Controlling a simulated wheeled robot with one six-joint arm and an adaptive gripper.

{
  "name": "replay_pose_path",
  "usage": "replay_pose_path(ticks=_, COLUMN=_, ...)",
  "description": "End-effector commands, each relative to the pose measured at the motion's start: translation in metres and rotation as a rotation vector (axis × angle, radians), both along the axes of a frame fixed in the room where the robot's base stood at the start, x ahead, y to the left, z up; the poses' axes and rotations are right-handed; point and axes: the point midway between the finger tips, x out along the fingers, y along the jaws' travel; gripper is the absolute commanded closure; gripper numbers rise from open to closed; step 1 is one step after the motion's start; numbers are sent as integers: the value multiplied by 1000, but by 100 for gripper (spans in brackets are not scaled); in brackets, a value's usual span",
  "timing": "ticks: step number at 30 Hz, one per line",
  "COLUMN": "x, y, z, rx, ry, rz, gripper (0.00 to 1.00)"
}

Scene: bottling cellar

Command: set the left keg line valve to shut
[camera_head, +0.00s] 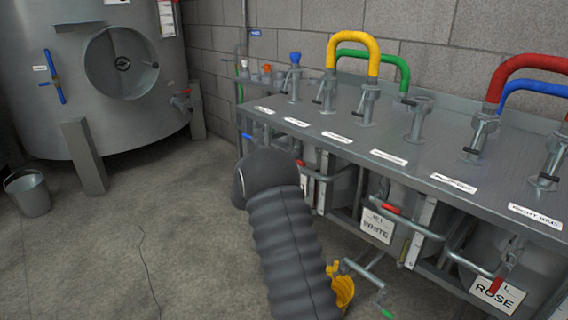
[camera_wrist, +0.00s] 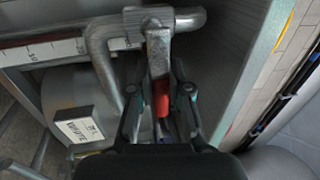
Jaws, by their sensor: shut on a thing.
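In the wrist view, my gripper (camera_wrist: 160,100) has its two dark fingers closed on the red-sleeved lever (camera_wrist: 162,98) of a keg line valve. The grey lever arm (camera_wrist: 158,50) runs up from the red sleeve to a bent grey pipe (camera_wrist: 105,60). In the head view, my dark arm covers the gripper and most of the left valve; a small red piece (camera_head: 300,162) shows just past the arm. Two other red-gripped valve levers are in the head view, one in the middle (camera_head: 390,208) and one at the right (camera_head: 497,284).
A steel bench (camera_head: 410,150) with taps and coloured hoses stands over the kegs. A white sign (camera_wrist: 85,130) and a graduated strip (camera_wrist: 55,48) lie left of the gripper. A big tank (camera_head: 60,110) and a bucket (camera_head: 29,194) stand left; the floor between is mostly clear.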

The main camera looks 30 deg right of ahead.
Motion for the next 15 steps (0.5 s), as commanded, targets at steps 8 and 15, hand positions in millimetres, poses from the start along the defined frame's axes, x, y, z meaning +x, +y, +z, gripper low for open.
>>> replay_pose_path(ticks=8, x=-4, y=-7, z=2, rx=-2, ry=3, rz=-13, gripper=100)
replay_pose_path(ticks=15, x=-3, y=-6, z=2, rx=-2, ry=3, rz=-11, gripper=58)
